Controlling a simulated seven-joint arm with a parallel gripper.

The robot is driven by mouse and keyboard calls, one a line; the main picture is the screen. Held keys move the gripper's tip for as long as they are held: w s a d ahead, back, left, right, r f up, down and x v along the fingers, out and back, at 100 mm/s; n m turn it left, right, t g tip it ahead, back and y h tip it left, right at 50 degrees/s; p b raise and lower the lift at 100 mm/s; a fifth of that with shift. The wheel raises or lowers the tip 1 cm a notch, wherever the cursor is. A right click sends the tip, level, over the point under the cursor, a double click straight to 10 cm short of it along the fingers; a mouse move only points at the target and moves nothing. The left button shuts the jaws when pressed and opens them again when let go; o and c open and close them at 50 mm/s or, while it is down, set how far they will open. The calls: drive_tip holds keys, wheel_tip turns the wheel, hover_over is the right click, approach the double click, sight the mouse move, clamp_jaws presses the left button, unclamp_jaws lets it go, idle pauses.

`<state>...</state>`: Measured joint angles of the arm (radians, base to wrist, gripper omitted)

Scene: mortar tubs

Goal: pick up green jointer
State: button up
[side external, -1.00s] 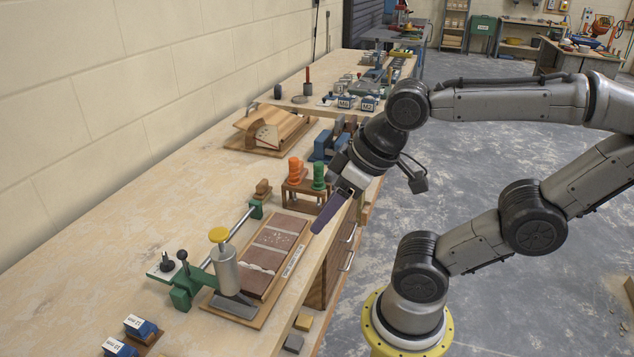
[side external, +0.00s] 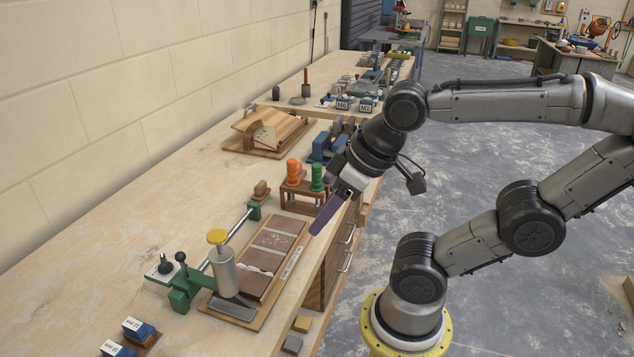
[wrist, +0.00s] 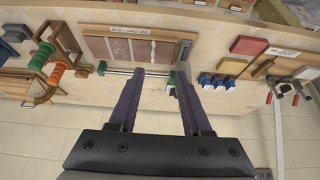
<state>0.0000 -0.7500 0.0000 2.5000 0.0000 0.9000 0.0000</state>
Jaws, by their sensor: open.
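The green jointer (side external: 317,178) stands upright in a small wooden rack (side external: 326,202), to the right of an orange one (side external: 293,172). In the wrist view the green jointer (wrist: 40,57) is at the left, tilted in the picture, beside the orange one (wrist: 57,73). My gripper (side external: 314,231) is open and empty, its purple fingers pointing down over the bench's front edge, near the brick panel. In the side view its tips are below the green jointer and apart from it. In the wrist view my gripper (wrist: 160,72) is well right of the jointers.
A brick panel (side external: 268,255) lies on a board, with a green-ended rail and a metal cylinder (side external: 223,270) with yellow top beside it. A blue tool (side external: 324,147) stands behind the rack. Blue labelled blocks (side external: 139,328) sit at the near end. The bench's left side is largely clear.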

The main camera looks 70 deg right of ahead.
sight(317, 187)
drive_tip(key=w+d+r+t+h, duration=0.1)
drive_tip(key=w+d+r+t, duration=0.1)
drive_tip(key=w+r+t, duration=0.3)
drive_tip(key=w+d+m+t, duration=0.1)
drive_tip(key=w+t, duration=0.1)
drive_tip(key=w, duration=0.5)
drive_tip(key=w+d+r+t+h, duration=0.1)
drive_tip(key=w+d+r+t, duration=0.15)
drive_tip(key=w+t, duration=0.2)
drive_tip(key=s+d+f+m+t+h, duration=0.15)
drive_tip(key=d+f+m+h, duration=0.25)
drive_tip(key=d+f+h, duration=0.45)
drive_tip(key=s+d+f+m+g+h, duration=0.2)
drive_tip(key=s+d+f+m+g, duration=0.3)
drive_tip(key=s+d+f, duration=0.4)
drive_tip(key=shift+n+g, duration=0.4)
drive_tip(key=shift+n, duration=0.1)
drive_tip(key=x, duration=0.8)
drive_tip(key=f+x, duration=0.1)
drive_tip(key=x, duration=0.3)
drive_tip(key=shift+s+d, duration=0.15)
drive_tip(key=shift+r, duration=0.1)
clamp_jaws()
